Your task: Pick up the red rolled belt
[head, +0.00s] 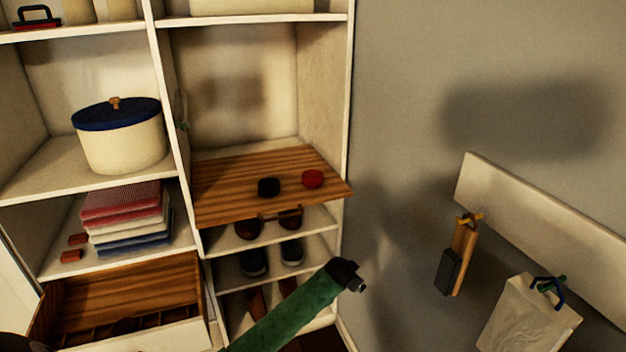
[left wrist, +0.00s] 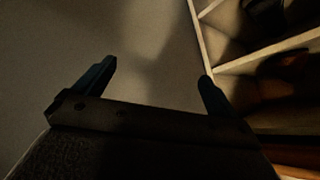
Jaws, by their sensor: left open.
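The red rolled belt (head: 312,178) is a small round coil on a striped wooden pull-out board (head: 225,205), near its right end. A black rolled belt (head: 268,187) lies to its left, apart from it. My left gripper (head: 357,282) is at the end of the green arm, below and right of the board, in front of the wall and the cabinet's right edge. In the left wrist view its two fingers (left wrist: 158,75) are spread with nothing between them. The red belt does not show in the left wrist view. My right gripper is not in view.
Shoes (head: 254,262) stand on shelves below the board, and also show in the left wrist view (left wrist: 276,88). Folded towels (head: 127,220), a lidded pot (head: 122,140) and an open drawer (head: 130,337) are at left. A hook rail (head: 540,225) with hanging things is at right. Above the board is free room.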

